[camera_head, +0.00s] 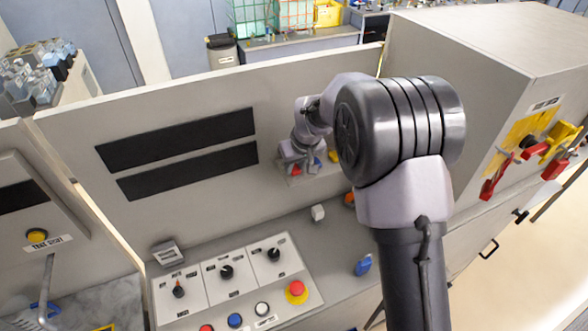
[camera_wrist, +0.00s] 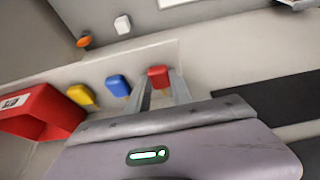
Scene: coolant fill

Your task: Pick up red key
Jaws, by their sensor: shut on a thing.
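The red key (camera_wrist: 158,76) has a rounded red head and sits between my fingertips in the wrist view. My gripper (camera_wrist: 160,88) is shut on it, close to a pale panel. In the head view my gripper (camera_head: 294,160) reaches the right side of the upright panel, and a bit of the red key (camera_head: 295,170) shows below it. Any lower part of the key is hidden by the fingers. A blue key (camera_wrist: 118,85) and a yellow key (camera_wrist: 80,95) stand in a row beside the red one.
A white key (camera_wrist: 122,24) and an orange one (camera_wrist: 83,41) are apart from the row. A large red part (camera_wrist: 38,112) is at the wrist view's left. Another blue key (camera_head: 363,265) is on the console, right of the control panel (camera_head: 205,305) with its knobs and buttons.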

